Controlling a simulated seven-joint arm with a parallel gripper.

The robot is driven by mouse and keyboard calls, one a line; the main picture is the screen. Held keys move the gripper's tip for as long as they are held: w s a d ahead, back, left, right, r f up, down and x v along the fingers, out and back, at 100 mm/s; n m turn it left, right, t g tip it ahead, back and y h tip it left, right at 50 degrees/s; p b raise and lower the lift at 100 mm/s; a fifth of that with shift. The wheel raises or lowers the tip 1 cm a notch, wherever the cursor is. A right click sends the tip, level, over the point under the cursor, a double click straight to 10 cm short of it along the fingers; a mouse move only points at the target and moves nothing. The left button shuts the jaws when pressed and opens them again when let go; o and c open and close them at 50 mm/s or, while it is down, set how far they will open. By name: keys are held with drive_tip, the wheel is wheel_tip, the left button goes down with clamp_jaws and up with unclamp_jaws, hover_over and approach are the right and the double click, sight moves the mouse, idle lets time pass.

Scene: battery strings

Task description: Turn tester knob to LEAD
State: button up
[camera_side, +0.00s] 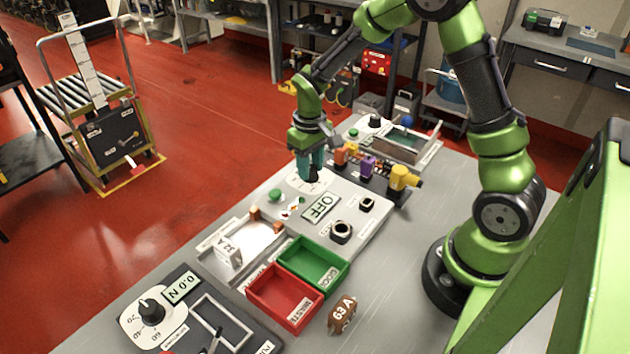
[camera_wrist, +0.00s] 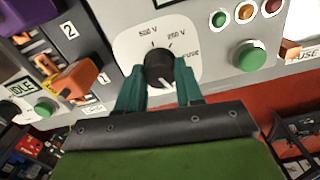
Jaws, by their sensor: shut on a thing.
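The tester knob (camera_wrist: 159,66) is black and sits on a white dial plate (camera_wrist: 128,52) with the markings 500 V, 250 V and FUSE readable in the wrist view. I see no LEAD label; the near part of the dial is hidden by my gripper. My gripper (camera_wrist: 158,88) has teal fingers, one on each side of the knob, shut on it. In the side view my gripper (camera_side: 312,168) reaches down onto the dial at the far end of the grey tester panel (camera_side: 283,221). The tester display (camera_side: 320,207) reads OFF. I cannot tell exactly where the knob points.
A green button (camera_wrist: 249,56) and small lamps (camera_wrist: 245,12) are beside the dial. Orange, purple and yellow plugs (camera_side: 402,178) stand close behind my gripper. Red (camera_side: 262,309) and green (camera_side: 330,284) bins, a brown 63 A part (camera_side: 342,315) and another knob panel are nearer.

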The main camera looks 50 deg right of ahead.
drive_tip(key=shift+n, duration=0.6)
drive_tip(key=n, duration=0.3)
drive_tip(key=o, duration=0.9)
drive_tip(key=shift+r, duration=0.1)
drive_tip(key=shift+r, duration=1.65)
